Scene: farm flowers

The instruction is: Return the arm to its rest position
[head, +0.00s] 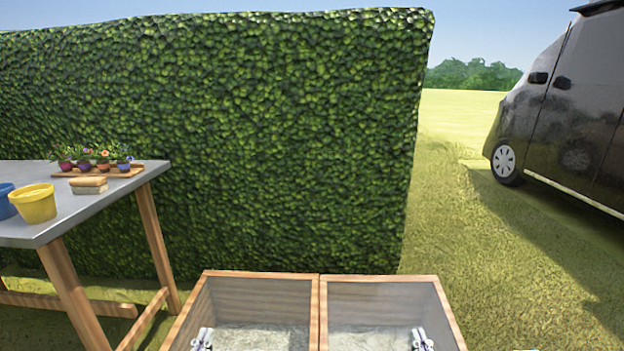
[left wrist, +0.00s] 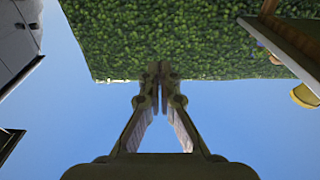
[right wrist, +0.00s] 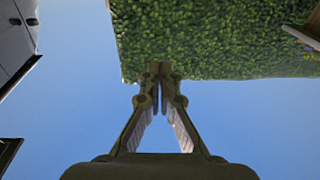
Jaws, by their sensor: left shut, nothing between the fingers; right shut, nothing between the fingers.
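My left gripper (head: 202,340) shows only at its tip at the bottom of the head view, in front of the left box compartment. In the left wrist view the same gripper (left wrist: 159,76) has its fingertips together with nothing between them. My right gripper (head: 421,341) shows at the bottom of the head view, near the right wall of the right compartment. In the right wrist view this gripper (right wrist: 159,74) is also shut and empty. Both wrist views look out to hedge and sky, with no object near the fingers. Most of both arms is out of view.
A two-compartment wooden box (head: 319,300) stands at the bottom centre. A grey-topped table (head: 100,195) at left holds a yellow pot (head: 34,204), a blue pot (head: 6,202), a sponge-like block (head: 89,185) and potted flowers (head: 104,160). A hedge (head: 290,120) stands behind; a dark van (head: 570,120) is at right.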

